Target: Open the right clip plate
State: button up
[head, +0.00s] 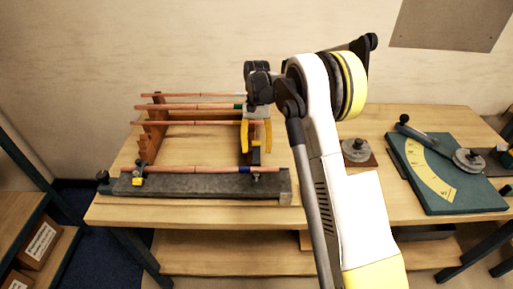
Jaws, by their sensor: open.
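A grey block (205,185) lies along the front of the workbench, with a copper pipe (200,169) along its top. A small dark clip, apparently the right clip plate (257,177), sits at the pipe's right end; whether its plate is open or closed is too small to tell. A similar left clip (138,177) is at the other end. My gripper (256,149) points down with its yellow fingers apart, behind and above the right clip. Nothing shows between the fingers. They partly cover the right rack support.
A wooden rack (154,132) holds several copper pipes behind the block, close to my gripper. To the right are a round grey weight (356,151) and a green bending board (446,175) with a yellow scale. Bare benchtop (205,148) shows between rack and block.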

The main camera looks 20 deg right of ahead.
jog(key=p+v, duration=0.3)
jog(key=v, duration=0.3)
dwell(0.3)
dwell(0.4)
notch_tip(320, 180, up, 7)
jog(key=t+b, duration=0.3)
send_over(258, 159)
jog(key=s+a+r+n+t+b, duration=0.1)
jog(key=s+r+n+t+b, duration=0.15)
jog(key=s, duration=0.45)
jog(key=s+f+n+t+h+b, duration=0.1)
jog(key=s+f+t+b, duration=0.2)
jog(key=s, duration=1.4)
notch_tip(258, 159, down, 3)
jog(key=a+t, duration=0.1)
jog(key=t, duration=0.2)
